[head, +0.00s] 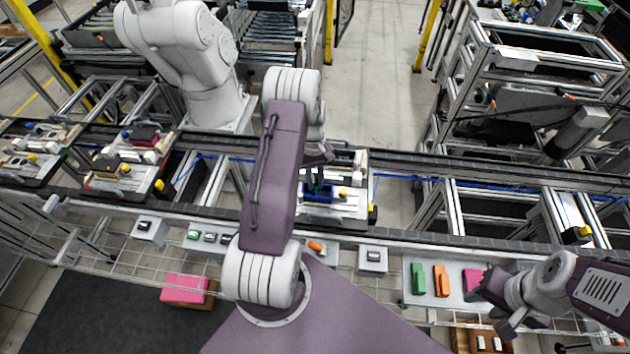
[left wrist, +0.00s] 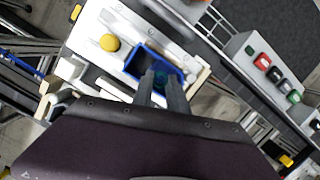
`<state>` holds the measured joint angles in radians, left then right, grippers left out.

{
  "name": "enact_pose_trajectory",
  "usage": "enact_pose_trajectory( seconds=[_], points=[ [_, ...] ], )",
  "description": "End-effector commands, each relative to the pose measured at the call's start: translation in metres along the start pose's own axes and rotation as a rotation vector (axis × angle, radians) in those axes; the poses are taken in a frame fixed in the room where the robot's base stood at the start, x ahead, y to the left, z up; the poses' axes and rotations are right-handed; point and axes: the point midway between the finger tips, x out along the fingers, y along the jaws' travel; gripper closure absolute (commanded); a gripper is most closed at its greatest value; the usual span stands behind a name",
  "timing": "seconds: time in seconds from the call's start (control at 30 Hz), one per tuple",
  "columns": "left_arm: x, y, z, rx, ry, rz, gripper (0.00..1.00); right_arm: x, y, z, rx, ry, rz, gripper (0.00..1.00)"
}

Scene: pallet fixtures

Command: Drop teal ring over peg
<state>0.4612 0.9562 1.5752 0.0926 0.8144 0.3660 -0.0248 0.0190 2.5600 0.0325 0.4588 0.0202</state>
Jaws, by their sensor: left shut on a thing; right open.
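My left gripper (left wrist: 160,80) is shut, its fingers reaching down into a blue tray (left wrist: 138,62) on a pale pallet fixture. A dark teal piece, apparently the ring (left wrist: 160,77), shows between the fingertips, mostly hidden by them. In the head view the left gripper (head: 316,178) is over the blue tray (head: 318,198), partly covered by my arm, and the ring cannot be made out. I cannot make out the peg in either view. My right gripper (head: 492,290) is open at the right, beside a pink block (head: 471,279).
The fixture has a yellow knob (left wrist: 110,43). Other loaded pallets (head: 125,165) stand left on the conveyor. A pale tray (head: 455,297) at the right front holds green (head: 418,279) and orange blocks (head: 441,281). Small grey boxes (head: 372,259) line the near ledge.

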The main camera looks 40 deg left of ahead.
Motion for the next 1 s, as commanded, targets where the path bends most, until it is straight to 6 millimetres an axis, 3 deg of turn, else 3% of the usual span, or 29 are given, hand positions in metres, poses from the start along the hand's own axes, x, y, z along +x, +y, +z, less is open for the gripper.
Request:
enact_pose_trajectory(
  seconds=[1.0],
  points=[
    [0.016, 0.000, -0.003, 0.000, -0.001, 0.000, 1.00, 0.011, 0.000, 0.001, 0.000, 0.000, 0.000, 0.58]
  ],
)
